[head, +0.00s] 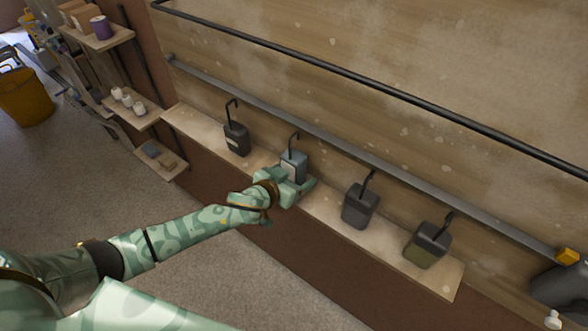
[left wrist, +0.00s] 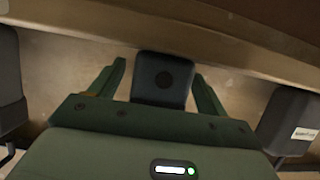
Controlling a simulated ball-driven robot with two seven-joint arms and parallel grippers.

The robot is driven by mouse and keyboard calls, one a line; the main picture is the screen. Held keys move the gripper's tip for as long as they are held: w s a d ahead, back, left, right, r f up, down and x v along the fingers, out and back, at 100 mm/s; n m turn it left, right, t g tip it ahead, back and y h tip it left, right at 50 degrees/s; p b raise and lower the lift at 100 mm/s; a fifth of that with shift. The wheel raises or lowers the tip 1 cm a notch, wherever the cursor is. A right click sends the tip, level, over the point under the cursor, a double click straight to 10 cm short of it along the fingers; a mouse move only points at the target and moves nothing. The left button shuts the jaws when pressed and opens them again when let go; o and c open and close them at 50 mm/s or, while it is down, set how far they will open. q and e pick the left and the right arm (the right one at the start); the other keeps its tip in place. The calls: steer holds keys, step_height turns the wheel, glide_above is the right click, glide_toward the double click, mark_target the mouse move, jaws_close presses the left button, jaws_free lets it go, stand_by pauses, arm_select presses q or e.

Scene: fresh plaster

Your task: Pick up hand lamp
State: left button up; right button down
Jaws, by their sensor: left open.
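Several box-shaped hand lamps with hooked black stems stand in a row on the wall ledge. A blue-grey lamp (head: 294,161) is second from the left; it also shows in the left wrist view (left wrist: 162,78). My left gripper (head: 299,184) is at this lamp. In the left wrist view my open left fingers (left wrist: 160,72) stand on either side of it, with a gap at each side. The gripper hides its lower part in the head view. Other lamps are a dark one with a pale label (head: 236,141), a dark grey one (head: 360,207) and an olive-and-grey one (head: 427,246). My right gripper is not in view.
The narrow pale ledge (head: 325,208) runs along the plaster wall. A grey rail (head: 330,140) and a black rail (head: 370,85) run along the wall. Left are shelves (head: 138,112) with small items and a yellow bucket (head: 25,95). The floor is open at left.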

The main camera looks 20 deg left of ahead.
arm_select(q)
steer(key=shift+s, duration=0.1)
steer(key=shift+r, duration=0.1)
steer(key=c, duration=1.2)
